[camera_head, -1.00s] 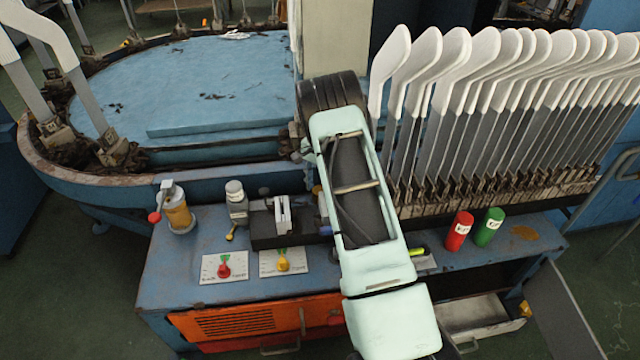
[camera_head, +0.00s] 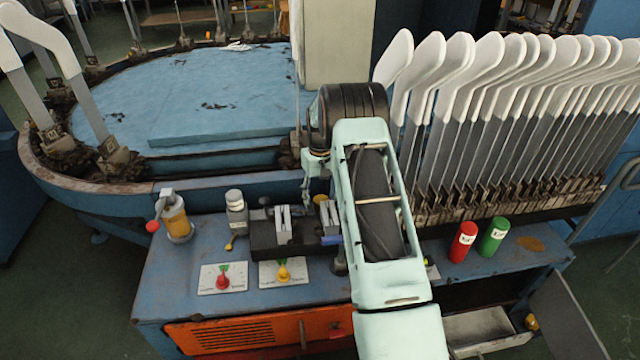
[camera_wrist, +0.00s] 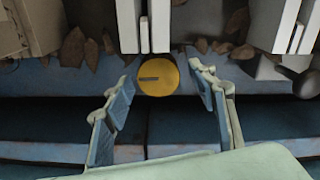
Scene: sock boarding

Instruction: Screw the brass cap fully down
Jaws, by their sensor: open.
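The brass cap (camera_wrist: 157,77) is a round yellow disc with a dark slot across part of its face. It sits on a blue ledge in the wrist view. My gripper (camera_wrist: 162,82) is open, with one blue-padded finger to the left of the cap and the other to its right. Gaps show between the cap and both fingers, and nothing is held. In the head view, my arm reaches over the bench and my gripper's fingertips cannot be made out. How far the cap is screwed down cannot be told.
White upright plates stand just behind the cap in the wrist view. On the bench (camera_head: 170,290) are an oiler with an amber body (camera_head: 176,216), a black block (camera_head: 270,238), a red cylinder (camera_head: 462,242) and a green cylinder (camera_head: 492,236). White sock boards (camera_head: 480,80) stand at right.

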